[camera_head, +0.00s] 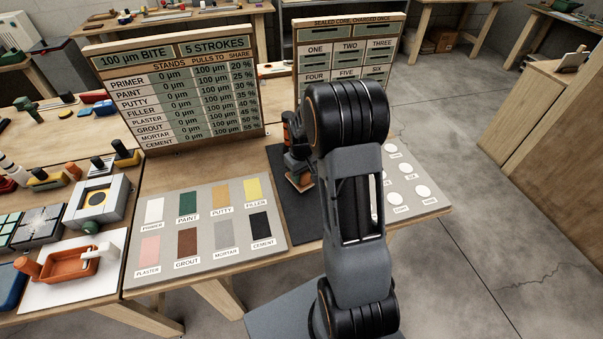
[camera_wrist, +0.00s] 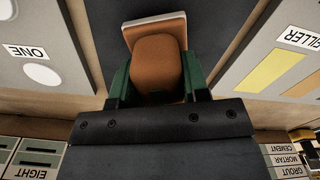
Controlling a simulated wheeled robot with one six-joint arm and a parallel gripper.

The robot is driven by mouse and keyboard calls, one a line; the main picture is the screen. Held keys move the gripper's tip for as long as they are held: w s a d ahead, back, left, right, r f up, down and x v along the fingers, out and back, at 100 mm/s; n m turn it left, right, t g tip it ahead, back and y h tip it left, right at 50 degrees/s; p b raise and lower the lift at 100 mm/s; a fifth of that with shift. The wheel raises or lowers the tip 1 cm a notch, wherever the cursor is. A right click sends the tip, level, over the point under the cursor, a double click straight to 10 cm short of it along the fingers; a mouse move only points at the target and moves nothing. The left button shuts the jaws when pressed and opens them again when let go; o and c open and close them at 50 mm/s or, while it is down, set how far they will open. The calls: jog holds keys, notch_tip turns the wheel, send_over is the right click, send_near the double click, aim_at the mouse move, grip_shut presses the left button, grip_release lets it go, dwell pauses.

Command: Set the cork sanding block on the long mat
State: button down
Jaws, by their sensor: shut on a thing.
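The cork sanding block (camera_wrist: 158,62) is orange-brown with a pale layer at its far end. It sits between the green fingers of my gripper (camera_wrist: 158,82), which is shut on it. In the head view the block (camera_head: 300,183) shows small below my gripper (camera_head: 298,165). The long mat (camera_head: 292,218) is the dark strip between two grey boards, partly hidden by my arm. It also shows in the wrist view (camera_wrist: 103,40). The block is over the mat. I cannot tell whether it touches it.
A colour swatch board (camera_head: 205,228) lies left of the mat; a board with white discs (camera_head: 415,185) lies right. Two upright sign boards (camera_head: 175,85) (camera_head: 345,50) stand behind. Left, an orange tray (camera_head: 68,264) and several tools crowd the bench. Open floor lies right.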

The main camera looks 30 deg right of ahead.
jog(key=shift+f+b, duration=0.35)
jog(key=shift+f, duration=0.1)
jog(key=c, duration=0.5)
grip_release()
notch_tip(320, 180, up, 14)
jog(key=shift+s+f, duration=0.1)
dwell(0.4)
